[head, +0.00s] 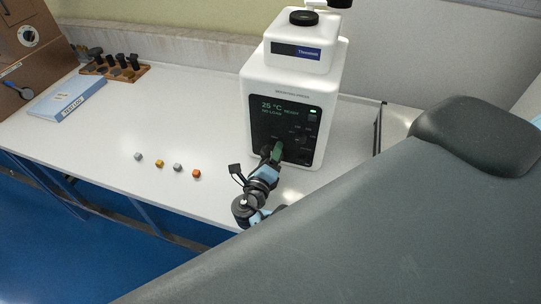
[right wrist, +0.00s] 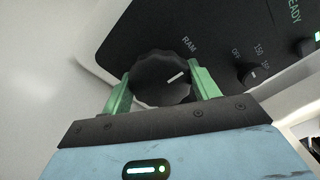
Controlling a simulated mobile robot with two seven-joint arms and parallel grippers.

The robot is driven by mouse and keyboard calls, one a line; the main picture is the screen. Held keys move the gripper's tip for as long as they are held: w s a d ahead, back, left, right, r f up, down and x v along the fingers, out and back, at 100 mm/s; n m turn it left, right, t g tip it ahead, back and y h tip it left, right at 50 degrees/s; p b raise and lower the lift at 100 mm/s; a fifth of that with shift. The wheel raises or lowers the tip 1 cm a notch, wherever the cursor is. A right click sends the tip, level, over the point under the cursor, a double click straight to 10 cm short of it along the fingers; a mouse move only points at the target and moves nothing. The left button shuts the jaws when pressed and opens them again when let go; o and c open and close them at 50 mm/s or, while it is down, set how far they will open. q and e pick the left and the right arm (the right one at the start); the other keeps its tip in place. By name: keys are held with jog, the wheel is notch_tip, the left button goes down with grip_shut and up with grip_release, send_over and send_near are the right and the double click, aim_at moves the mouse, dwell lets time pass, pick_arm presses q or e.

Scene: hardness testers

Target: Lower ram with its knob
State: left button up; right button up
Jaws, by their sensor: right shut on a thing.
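The white hardness tester (head: 294,82) stands on the bench with a black front panel (head: 292,112) and a lit display. In the right wrist view, the black ram knob (right wrist: 160,78) sits beside the label RAM, with a white pointer line on its face. My right gripper (head: 273,152) is at the lower left of the panel. In the right wrist view its green fingers (right wrist: 162,92) are on both sides of the knob, shut on it. In the head view the knob is mostly hidden by the gripper. My left gripper is not in view.
A smaller dial (right wrist: 251,74) is on the panel near the ram knob. Several small cubes (head: 178,167) lie near the bench's front edge. A blue book (head: 68,98) and a wooden rack (head: 117,69) are at the back left. The bench middle is clear.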

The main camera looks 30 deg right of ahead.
jog(key=shift+d+r, duration=0.1)
jog(key=o, duration=1)
jog(key=shift+c, duration=0.2)
jog(key=shift+v, duration=3.9)
